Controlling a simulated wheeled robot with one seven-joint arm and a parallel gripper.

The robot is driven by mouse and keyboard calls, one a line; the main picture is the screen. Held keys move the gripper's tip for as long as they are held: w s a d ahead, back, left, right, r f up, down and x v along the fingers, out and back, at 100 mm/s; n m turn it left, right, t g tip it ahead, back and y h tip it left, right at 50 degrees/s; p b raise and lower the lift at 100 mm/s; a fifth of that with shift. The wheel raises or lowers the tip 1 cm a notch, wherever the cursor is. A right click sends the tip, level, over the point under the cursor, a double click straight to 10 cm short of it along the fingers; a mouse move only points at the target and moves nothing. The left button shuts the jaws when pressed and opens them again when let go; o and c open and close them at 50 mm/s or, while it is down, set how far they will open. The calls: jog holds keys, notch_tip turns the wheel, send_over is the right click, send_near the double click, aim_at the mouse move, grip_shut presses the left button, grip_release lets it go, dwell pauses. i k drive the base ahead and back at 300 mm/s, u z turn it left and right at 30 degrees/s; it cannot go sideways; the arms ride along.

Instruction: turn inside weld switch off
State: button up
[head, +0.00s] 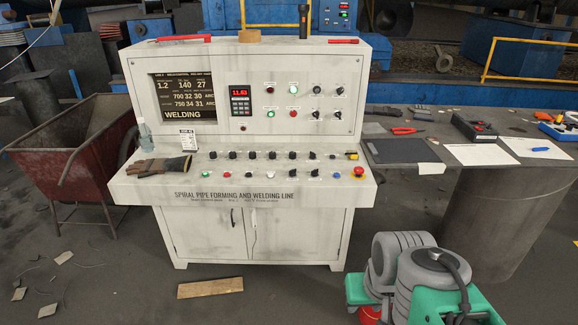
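The white control console (245,185) stands ahead, with "Spiral pipe forming and welding line" on its front edge. Its upright panel has a small group of black rotary switches (316,90) at the right, beside red, green and white lamps (293,90). The sloping desk carries a row of several black switches (251,155) above a row of coloured buttons and more switches (314,174). The labels are too small to read, so I cannot tell which switch is the inside weld one or how it is set. The left screen (182,97) reads "WELDING". My gripper is not in view.
Gloves (160,166), a spray bottle (145,135) and a small card (188,139) lie or stand on the desk's left end. A red emergency button (359,171) is at its right. A red cart (70,150) stands left, a workbench (470,120) right. A plank (210,288) lies in front.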

aim_at(291, 172)
jog(key=z, duration=0.1)
jog(key=i, duration=1.5)
jog(key=u, duration=2.8)
